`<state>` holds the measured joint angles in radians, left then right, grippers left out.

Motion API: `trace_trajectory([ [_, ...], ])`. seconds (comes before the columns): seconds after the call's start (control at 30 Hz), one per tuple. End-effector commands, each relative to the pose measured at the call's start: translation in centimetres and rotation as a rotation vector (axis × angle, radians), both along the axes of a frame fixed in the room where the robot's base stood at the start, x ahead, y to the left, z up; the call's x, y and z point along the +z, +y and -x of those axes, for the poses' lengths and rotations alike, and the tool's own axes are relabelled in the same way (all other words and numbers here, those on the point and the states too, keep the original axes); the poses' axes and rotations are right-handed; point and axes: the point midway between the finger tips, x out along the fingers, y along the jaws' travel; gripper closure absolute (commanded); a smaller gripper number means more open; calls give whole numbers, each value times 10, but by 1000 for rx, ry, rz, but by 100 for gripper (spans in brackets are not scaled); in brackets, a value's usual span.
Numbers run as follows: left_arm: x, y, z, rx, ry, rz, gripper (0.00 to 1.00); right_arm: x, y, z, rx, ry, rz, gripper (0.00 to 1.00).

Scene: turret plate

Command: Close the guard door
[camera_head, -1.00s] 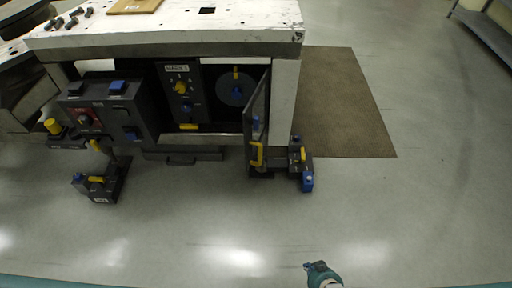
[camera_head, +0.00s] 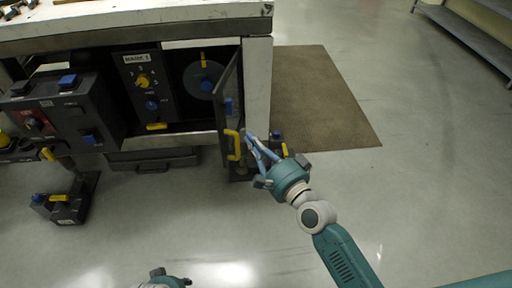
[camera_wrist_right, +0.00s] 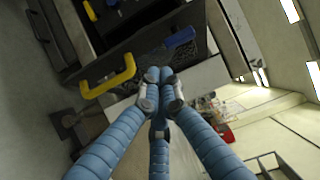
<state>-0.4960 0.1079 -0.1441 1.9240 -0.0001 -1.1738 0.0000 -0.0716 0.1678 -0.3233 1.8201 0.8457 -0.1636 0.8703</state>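The guard door (camera_head: 231,118) is a dark framed mesh panel under the white bench. It stands open, swung out from the right side of the bay. It carries a yellow handle (camera_head: 232,146) and a blue piece. In the right wrist view the door's mesh (camera_wrist_right: 203,45) and yellow handle (camera_wrist_right: 112,79) are close ahead. My right gripper (camera_head: 254,142) is just right of the door's outer edge. Its blue fingers (camera_wrist_right: 160,75) come together at the tips, with nothing visible between them; contact with the door is unclear. My left gripper (camera_head: 165,278) is cut off at the bottom edge.
Inside the bay are a dial panel (camera_head: 143,82) and a round turret plate (camera_head: 203,79). A dark control box (camera_head: 70,112) stands at left. A small pedestal (camera_head: 65,203) stands on the floor before it. A brown mat (camera_head: 320,110) lies right of the bench.

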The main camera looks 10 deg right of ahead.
Motion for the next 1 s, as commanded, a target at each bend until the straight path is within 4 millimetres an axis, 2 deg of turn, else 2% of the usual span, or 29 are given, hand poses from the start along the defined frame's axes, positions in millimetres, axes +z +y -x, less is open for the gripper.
trace_trajectory([
  [0.1,8,0,-1,1,-5,0,60,0,13,-25,0,-2,-2,100],
  [0.27,21,0,-3,2,-12,1,60,0,29,-52,1,0,-1,100],
  [0.4,21,0,-3,2,-11,1,60,0,49,-57,1,1,-3,100],
  [0.53,23,0,-3,2,-12,1,60,-1,58,-60,0,1,0,100],
  [1.0,23,0,-3,2,-12,1,60,-1,62,-61,-1,1,3,100],
])
